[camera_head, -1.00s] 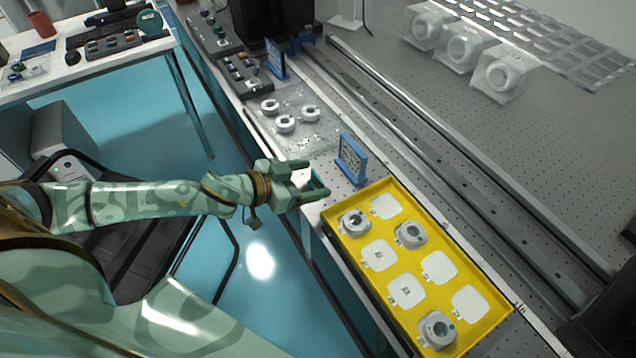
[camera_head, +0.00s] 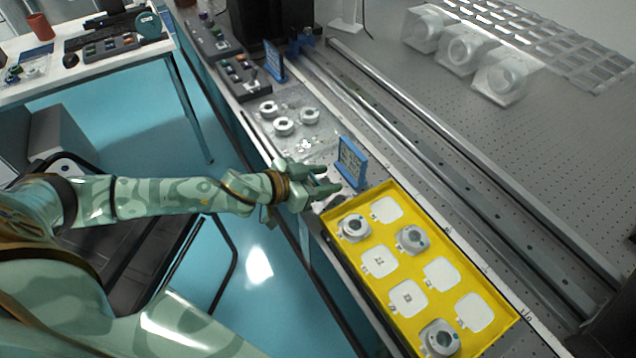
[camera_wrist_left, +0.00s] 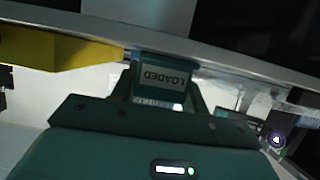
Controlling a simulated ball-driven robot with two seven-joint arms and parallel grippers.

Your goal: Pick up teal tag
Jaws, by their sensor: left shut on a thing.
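The teal tag (camera_wrist_left: 163,78), with a white label reading LOADED, sits between the fingers of my left gripper (camera_wrist_left: 165,92) in the left wrist view. The gripper is shut on it. In the head view my left gripper (camera_head: 331,179) is over the near edge of the optical table, just left of a blue-framed code plate (camera_head: 351,163) and above the yellow tray's far left corner. The tag is mostly hidden by the fingers there. My right gripper is not in view.
The yellow tray (camera_head: 402,263) holds white pads and several grey ring mounts. Loose ring mounts (camera_head: 284,127) lie on a clear plate beyond the gripper. A long rail (camera_head: 440,165) runs along the table.

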